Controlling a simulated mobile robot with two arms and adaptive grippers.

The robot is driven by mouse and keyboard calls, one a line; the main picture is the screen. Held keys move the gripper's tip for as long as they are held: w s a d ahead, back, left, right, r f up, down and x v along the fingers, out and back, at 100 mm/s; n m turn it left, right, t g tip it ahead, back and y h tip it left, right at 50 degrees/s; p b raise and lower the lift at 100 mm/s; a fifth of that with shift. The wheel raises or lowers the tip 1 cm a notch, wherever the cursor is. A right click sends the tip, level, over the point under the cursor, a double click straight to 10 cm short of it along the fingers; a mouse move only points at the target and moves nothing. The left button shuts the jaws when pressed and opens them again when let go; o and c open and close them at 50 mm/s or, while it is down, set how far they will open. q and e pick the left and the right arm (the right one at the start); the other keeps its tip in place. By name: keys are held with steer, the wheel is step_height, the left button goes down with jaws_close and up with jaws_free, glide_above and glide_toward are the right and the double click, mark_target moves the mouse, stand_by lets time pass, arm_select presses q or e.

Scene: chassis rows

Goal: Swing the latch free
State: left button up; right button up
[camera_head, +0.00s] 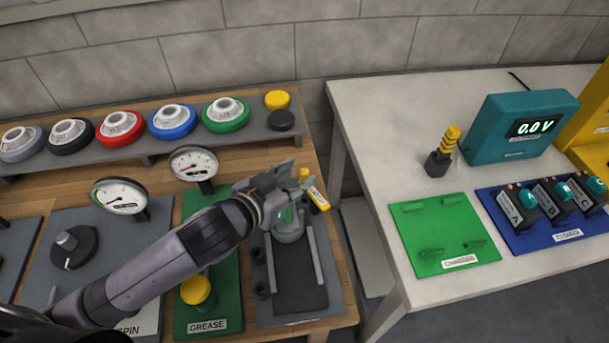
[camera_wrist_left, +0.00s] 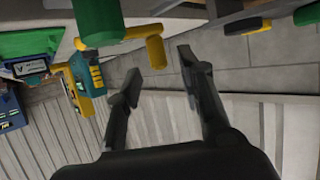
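A yellow piece with a pale label (camera_head: 318,198), which looks like the latch handle, sits at the right edge of the grey rail plate (camera_head: 330,292) in the head view. A smaller yellow part shows just above it. My left gripper (camera_head: 296,180) is right beside these yellow parts and partly hides them. In the left wrist view, the gripper (camera_wrist_left: 158,68) has its two fingers spread apart with nothing held. A yellow cylindrical end (camera_wrist_left: 155,52) shows near and between the fingertips; I cannot tell whether it touches. My right gripper is not in view.
A grey round fitting (camera_head: 290,232) stands on the rail plate under my left gripper. A green GREASE panel (camera_head: 208,312) and gauges (camera_head: 194,164) lie to its left. A gap separates this bench from the white table (camera_head: 365,110) with a teal meter (camera_head: 520,125).

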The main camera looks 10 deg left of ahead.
mark_target(303, 172)
arm_select(q)
steer(key=shift+x, duration=1.9)
steer(key=shift+r, duration=0.1)
steer(key=shift+c, duration=0.2)
jaws_close()
